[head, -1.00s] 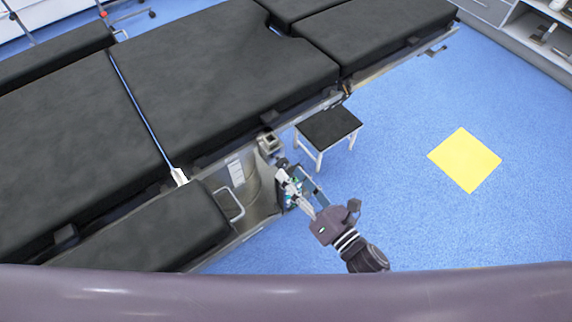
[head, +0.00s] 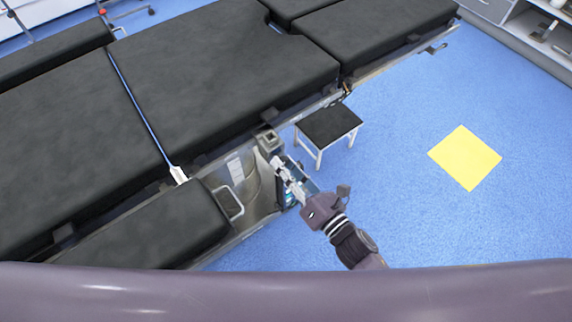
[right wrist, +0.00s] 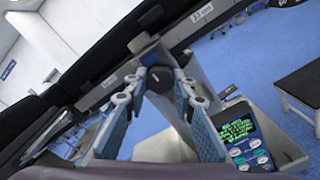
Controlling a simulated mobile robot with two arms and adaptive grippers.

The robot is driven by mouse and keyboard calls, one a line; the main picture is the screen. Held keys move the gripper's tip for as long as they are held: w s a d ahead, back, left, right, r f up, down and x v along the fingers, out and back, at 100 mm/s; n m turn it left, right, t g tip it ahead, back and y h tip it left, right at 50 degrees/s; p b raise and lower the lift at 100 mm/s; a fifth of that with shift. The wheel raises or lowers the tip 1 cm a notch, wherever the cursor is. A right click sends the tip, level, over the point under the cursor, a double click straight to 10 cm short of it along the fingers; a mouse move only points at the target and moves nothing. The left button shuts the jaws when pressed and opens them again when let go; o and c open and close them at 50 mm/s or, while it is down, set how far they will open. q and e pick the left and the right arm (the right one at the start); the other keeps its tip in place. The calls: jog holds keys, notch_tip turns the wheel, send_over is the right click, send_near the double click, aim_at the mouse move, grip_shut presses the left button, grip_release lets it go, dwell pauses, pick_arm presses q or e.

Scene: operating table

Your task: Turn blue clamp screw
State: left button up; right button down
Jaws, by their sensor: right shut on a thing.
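The clamp (head: 269,143) is a grey block on the side rail of the operating table (head: 215,75). My right gripper (head: 278,164) reaches up to just below the clamp in the head view. In the right wrist view, my right gripper (right wrist: 160,74) has its blue-padded fingers on either side of the screw, shut on it. The fingertips hide part of the screw. My left gripper is not in view.
A control pendant with a lit screen (right wrist: 240,130) hangs close to my right gripper. A small black-topped stool (head: 329,125) stands to the right of the clamp. Blue floor with a yellow square (head: 465,158) is clear farther right.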

jog(key=shift+m, duration=0.3)
jog(key=n+p, duration=0.4)
jog(key=n, duration=2.8)
jog(key=shift+f+n, duration=0.1)
jog(key=shift+n, duration=0.3)
dwell(0.4)
dwell(0.5)
jog(key=c, duration=1.6)
grip_release()
